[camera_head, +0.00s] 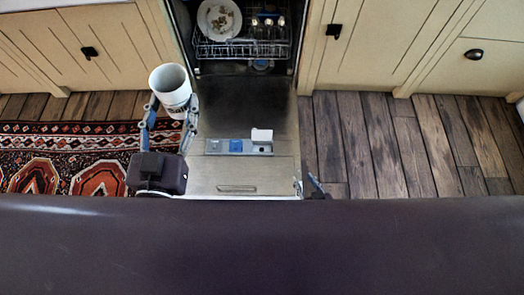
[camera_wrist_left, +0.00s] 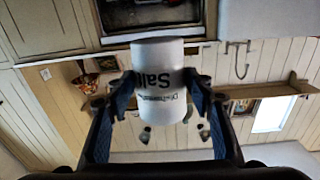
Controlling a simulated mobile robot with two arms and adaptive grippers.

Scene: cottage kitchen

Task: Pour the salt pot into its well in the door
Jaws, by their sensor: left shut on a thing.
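The white salt pot (camera_head: 170,88) is held in my left gripper (camera_head: 171,112), one finger on each side of it. Its open mouth faces up toward the head camera; its contents cannot be made out. The lowered dishwasher door (camera_head: 238,110) lies to the right of the pot. A dispenser strip (camera_head: 218,147) on it has a blue cap (camera_head: 236,146) and a raised white lid (camera_head: 262,135) at its right end. My right gripper (camera_head: 308,184) shows only its tips at the door's right corner.
The dishwasher rack (camera_head: 225,49) holds a soiled plate (camera_head: 219,19) and several glasses. Cabinets flank the dishwasher. A patterned rug (camera_head: 60,150) lies at left, and the wooden floor (camera_head: 390,140) at right is clear. A dark bar (camera_head: 260,245) crosses the near side.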

